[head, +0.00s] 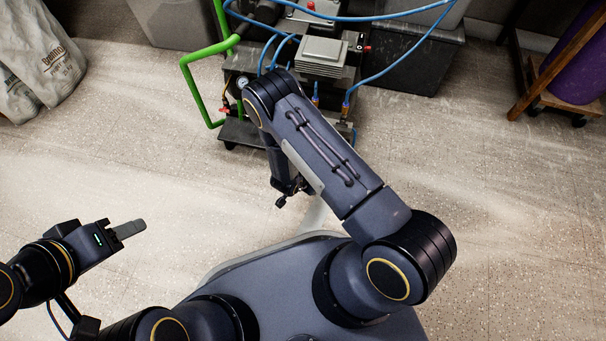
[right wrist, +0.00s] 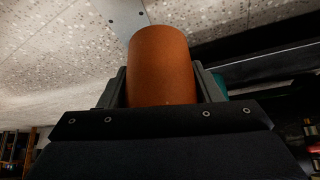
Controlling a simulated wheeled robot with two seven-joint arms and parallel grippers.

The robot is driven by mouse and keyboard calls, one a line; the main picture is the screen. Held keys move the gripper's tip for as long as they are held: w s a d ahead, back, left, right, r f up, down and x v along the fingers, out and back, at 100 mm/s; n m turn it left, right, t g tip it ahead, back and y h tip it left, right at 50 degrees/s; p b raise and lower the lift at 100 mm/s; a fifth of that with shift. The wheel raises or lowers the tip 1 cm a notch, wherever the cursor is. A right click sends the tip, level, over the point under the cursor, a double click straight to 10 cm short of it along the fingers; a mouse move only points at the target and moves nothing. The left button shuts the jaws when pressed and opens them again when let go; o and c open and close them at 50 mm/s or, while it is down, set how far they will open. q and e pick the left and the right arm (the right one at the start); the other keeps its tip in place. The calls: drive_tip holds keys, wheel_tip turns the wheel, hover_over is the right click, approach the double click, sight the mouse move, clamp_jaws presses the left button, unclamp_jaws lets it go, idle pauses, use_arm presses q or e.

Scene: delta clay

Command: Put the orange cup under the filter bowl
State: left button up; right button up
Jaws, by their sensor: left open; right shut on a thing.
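The orange cup (right wrist: 161,68) is between the two fingers of my right gripper (right wrist: 162,85) in the right wrist view. The fingers are shut on its sides, and the cup sticks out beyond them. In the head view my right arm hides the cup, and I cannot make out the right gripper's fingers there. I cannot pick out the filter bowl in either view. My left gripper (head: 130,229) is open and empty at the lower left of the head view, above bare floor and far from the cup.
A machine cart (head: 322,57) with blue hoses, a gauge and a green pipe frame (head: 189,85) stands at the top middle. Sacks (head: 42,65) lie at the upper left. A wooden stand (head: 565,83) is at the upper right. The floor at left and right is clear.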

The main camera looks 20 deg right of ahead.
drive_tip(key=shift+s+a, duration=0.2)
drive_tip(key=shift+a, duration=0.1)
drive_tip(key=w+a+r+n+t+y, duration=0.1)
drive_tip(key=w+r+n, duration=0.2)
drive_tip(key=w+r, duration=0.35)
drive_tip(key=w+a+r+n+t+y, duration=0.15)
drive_tip(key=w+r, duration=0.25)
drive_tip(key=r, duration=0.5)
use_arm(q)
wheel_tip(320, 180, up, 40)
drive_tip(key=p, duration=3.9)
drive_tip(key=shift+s+a+f, duration=0.2)
drive_tip(key=shift+a+f, duration=0.05)
drive_tip(key=shift+a, duration=0.15)
use_arm(e)
drive_tip(key=s+d+r+n+y, duration=0.1)
drive_tip(key=s+r+n, duration=0.1)
drive_tip(key=r, duration=1.5)
drive_tip(key=s+d+r+n+y, duration=0.1)
drive_tip(key=s+r, duration=0.3)
drive_tip(key=r, duration=1.3)
drive_tip(key=s+d+r+n+y, duration=0.1)
drive_tip(key=s+r+n, duration=0.2)
drive_tip(key=r, duration=1.4)
drive_tip(key=shift+s+r+n, duration=0.15)
drive_tip(key=shift+r+n, duration=0.05)
drive_tip(key=shift+n, duration=0.15)
drive_tip(key=shift+t, duration=0.25)
